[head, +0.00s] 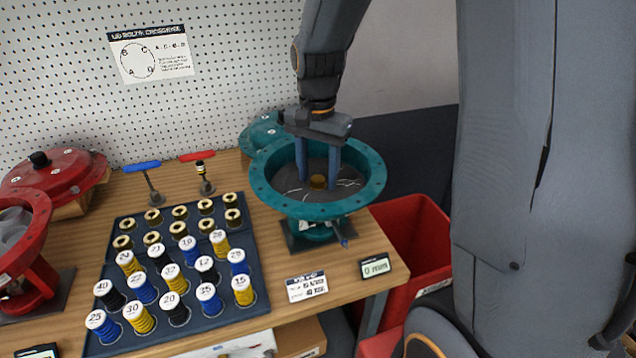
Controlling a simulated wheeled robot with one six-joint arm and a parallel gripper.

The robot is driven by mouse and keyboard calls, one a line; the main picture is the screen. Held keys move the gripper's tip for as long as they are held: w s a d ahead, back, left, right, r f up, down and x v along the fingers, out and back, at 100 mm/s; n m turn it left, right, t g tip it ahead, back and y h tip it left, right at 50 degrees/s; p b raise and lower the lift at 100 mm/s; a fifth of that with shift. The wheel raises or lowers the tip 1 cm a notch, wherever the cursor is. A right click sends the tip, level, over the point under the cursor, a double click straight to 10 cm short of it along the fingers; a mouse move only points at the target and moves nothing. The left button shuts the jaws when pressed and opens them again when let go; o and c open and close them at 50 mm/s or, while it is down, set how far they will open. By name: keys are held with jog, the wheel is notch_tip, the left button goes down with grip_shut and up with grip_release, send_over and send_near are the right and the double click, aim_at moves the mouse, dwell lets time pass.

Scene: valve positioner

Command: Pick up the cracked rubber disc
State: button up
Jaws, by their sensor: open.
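The cracked rubber disc (345,186) is dark grey with pale crack lines and lies inside the teal round housing (374,181) on the bench. My gripper (318,184) points down into the housing from above. I cannot tell whether the fingertips touch the disc. Part of the disc is hidden behind the fingers.
A dark mat (222,325) with several labelled springs and brass fittings lies to the left. Red housing parts (62,178) stand far left. Blue- and red-handled tools (142,166) stand behind the mat. A teal cover (262,131) is behind the housing. A red bin (412,240) is at right.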

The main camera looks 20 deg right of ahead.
grip_shut()
